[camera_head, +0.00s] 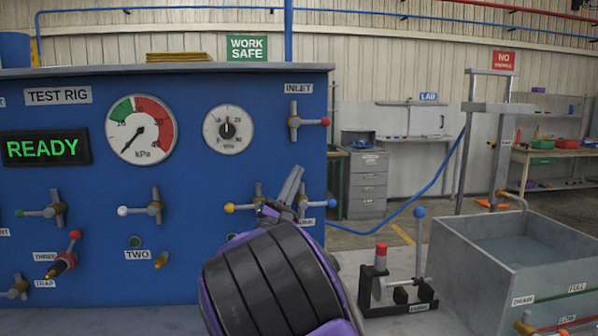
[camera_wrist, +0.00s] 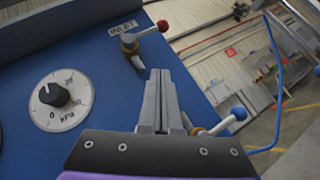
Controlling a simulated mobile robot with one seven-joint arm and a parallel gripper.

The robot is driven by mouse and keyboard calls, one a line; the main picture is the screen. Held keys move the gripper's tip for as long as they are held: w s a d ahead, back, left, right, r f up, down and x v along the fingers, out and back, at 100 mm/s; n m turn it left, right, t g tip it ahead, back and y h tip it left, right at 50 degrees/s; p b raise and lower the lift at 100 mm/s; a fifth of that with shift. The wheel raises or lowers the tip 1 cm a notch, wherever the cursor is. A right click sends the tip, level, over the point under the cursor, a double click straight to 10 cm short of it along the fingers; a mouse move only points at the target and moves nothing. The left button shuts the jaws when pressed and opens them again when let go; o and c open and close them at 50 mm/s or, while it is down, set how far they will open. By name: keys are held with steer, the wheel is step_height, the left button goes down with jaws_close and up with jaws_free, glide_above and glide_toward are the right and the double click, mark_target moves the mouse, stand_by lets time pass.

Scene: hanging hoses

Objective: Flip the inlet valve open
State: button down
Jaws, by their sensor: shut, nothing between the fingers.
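The inlet valve (camera_head: 294,121) is on the blue test rig panel at upper right, under the label INLET (camera_head: 298,88). Its grey handle points right, level, and ends in a red ball (camera_head: 325,121). In the wrist view the valve (camera_wrist: 130,46) is just beyond my fingertips, with the red ball (camera_wrist: 163,26) to its upper right. My gripper (camera_head: 297,172) is below the valve in the head view, fingers together and empty. The fingertips (camera_wrist: 161,72) look apart from the handle; the exact gap is hard to tell.
A blue-tipped valve (camera_wrist: 238,113) is to the right of my fingers. A yellow-tipped valve (camera_head: 229,207) is at left. A dial (camera_head: 228,129) is left of the inlet valve. A stand with a red top (camera_head: 381,250) and a water tank (camera_head: 520,250) are at right.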

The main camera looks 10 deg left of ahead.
mark_target(312, 122)
steer(key=shift+w+d+r, duration=0.7)
steer(key=shift+w+r, duration=0.25)
steer(key=shift+r, duration=0.45)
steer(key=shift+w+d+r, duration=0.7)
steer(key=shift+w+r, duration=0.2)
steer(key=shift+r, duration=0.45)
steer(key=shift+w+d+r, duration=0.7)
steer(key=shift+w+r, duration=0.25)
steer(key=shift+r, duration=0.45)
steer(key=shift+a, duration=0.15)
steer(key=shift+d+r+p, duration=0.1)
steer(key=shift+d+p, duration=0.1)
steer(key=shift+p, duration=0.2)
